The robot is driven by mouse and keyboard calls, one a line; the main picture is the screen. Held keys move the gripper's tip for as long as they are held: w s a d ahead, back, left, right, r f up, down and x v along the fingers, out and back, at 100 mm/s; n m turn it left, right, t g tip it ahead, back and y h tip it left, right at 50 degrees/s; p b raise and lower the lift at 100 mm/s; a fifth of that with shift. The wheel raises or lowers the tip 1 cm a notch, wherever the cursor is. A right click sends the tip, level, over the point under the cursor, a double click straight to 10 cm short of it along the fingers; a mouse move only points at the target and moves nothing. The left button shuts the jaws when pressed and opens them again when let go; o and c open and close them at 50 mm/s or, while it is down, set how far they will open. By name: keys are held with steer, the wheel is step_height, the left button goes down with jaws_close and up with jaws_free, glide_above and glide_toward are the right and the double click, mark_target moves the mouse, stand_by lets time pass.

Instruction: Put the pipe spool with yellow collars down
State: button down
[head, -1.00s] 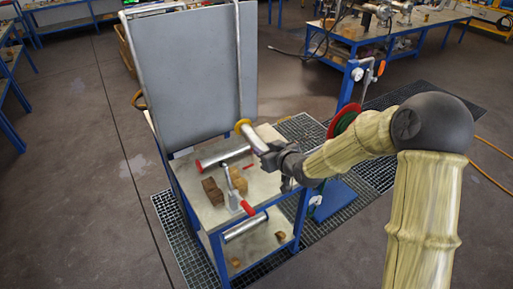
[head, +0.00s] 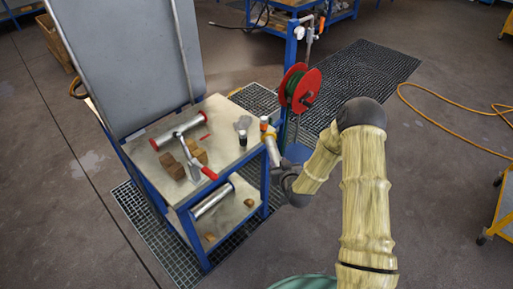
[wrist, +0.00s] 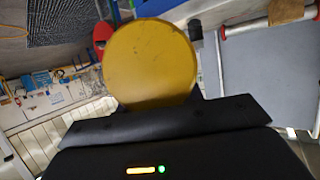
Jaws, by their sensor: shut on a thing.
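The pipe spool with yellow collars (head: 272,152) is held in my gripper (head: 284,172), beside the right edge of the cart top. It looks tilted, and its lower part is hidden by the gripper. In the wrist view one yellow collar (wrist: 150,62) faces the camera as a round disc, just beyond the black gripper body (wrist: 160,120). The fingertips are hidden there. I cannot tell whether the spool touches the cart.
The blue-framed cart (head: 228,158) carries a red-collared spool (head: 180,130), wooden blocks (head: 172,166), a red-handled tool (head: 205,171) and small cylinders (head: 242,136). A grey panel (head: 130,60) stands behind. A red hose reel (head: 300,88) is close by at right. Another pipe (head: 212,200) lies below.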

steer(key=s+d+f+m+h+b, duration=0.2)
steer(key=s+d+f+m+h, duration=0.1)
steer(key=d+f, duration=0.8)
steer(key=shift+s+d+f+t+h, duration=0.3)
steer(key=shift+s+f+h, duration=0.3)
steer(key=shift+s, duration=0.5)
steer(key=shift+w+d+f, duration=0.1)
steer(key=shift+w+d, duration=0.05)
steer(key=shift+w, duration=0.05)
